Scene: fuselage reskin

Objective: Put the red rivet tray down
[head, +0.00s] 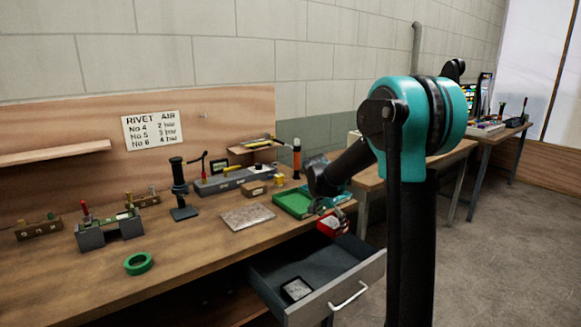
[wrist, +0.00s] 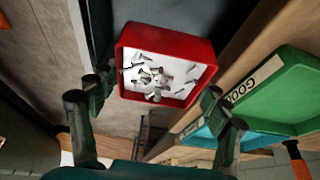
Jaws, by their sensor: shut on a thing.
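The red rivet tray (head: 331,225) is held at the bench's front edge, just above the back of the open drawer (head: 322,299). In the wrist view the red tray (wrist: 165,38) shows its inside, with several pale rivets on a white floor. My gripper (head: 328,209) is shut on it; in the wrist view the fingers of my gripper (wrist: 157,93) are at the tray's two sides near its lower edge. I cannot tell whether the tray touches anything below it.
A green tray (head: 290,203) lies on the bench beside the red one; in the wrist view it bears a label reading GOOD. A blue tray (wrist: 203,138) is next to it. A metal plate (head: 247,216) lies left. The drawer holds a small dark box (head: 297,289).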

